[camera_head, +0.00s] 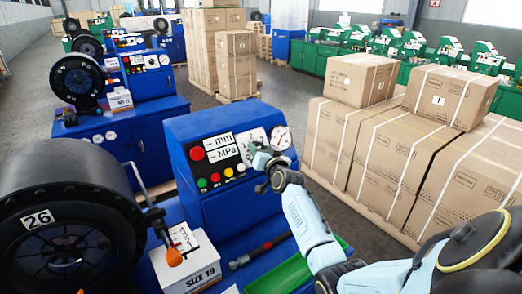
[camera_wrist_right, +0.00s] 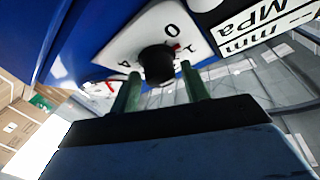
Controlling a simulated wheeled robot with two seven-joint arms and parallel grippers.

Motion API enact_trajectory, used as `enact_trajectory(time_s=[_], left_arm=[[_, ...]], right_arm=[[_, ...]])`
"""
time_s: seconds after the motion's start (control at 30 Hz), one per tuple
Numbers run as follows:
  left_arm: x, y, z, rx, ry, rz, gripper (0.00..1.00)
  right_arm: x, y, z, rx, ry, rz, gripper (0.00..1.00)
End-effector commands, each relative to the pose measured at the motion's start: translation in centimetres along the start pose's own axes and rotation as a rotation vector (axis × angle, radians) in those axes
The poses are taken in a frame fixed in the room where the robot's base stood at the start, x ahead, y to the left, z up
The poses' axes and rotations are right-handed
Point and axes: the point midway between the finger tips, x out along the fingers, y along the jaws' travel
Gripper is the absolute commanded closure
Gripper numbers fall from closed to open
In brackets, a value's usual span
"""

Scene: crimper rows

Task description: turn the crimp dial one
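The crimp dial (camera_wrist_right: 157,64) is a black round knob on a white plate (camera_wrist_right: 128,45) in the right wrist view. The plate shows a 0, a 4 and a partly covered figure that looks like 1. A small red mark shows at the knob's edge, close to that figure. My right gripper (camera_wrist_right: 160,72) is open, with one dark green finger on each side of the knob and small gaps showing. In the head view my right gripper (camera_head: 264,168) is in front of the blue control box (camera_head: 190,135) and hides most of the dial. My left gripper is not in view.
The box carries a red button (camera_head: 197,153), mm and MPa displays (camera_head: 221,147), and a gauge (camera_head: 281,138). A black drum marked 26 (camera_head: 40,219) and a SIZE 19 carton (camera_head: 190,262) stand left. A green tray (camera_head: 290,272) lies below. Cartons (camera_head: 390,160) stand right.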

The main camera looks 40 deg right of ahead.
Motion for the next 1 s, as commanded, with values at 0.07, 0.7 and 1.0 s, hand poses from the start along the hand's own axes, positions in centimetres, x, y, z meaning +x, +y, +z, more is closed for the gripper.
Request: enact_trajectory(time_s=[0.07, 0.7, 1.0], left_arm=[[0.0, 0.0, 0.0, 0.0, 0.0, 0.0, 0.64], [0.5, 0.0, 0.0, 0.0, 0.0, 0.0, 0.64], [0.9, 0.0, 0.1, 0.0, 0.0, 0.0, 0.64]], right_arm=[[0.0, 0.0, 0.0, -0.001, 0.0, 0.0, 0.44], [-3.6, 0.0, 0.1, -0.001, 0.0, 0.0, 0.44], [-9.1, 0.1, 0.2, -0.003, 0.0, 0.001, 0.44]])
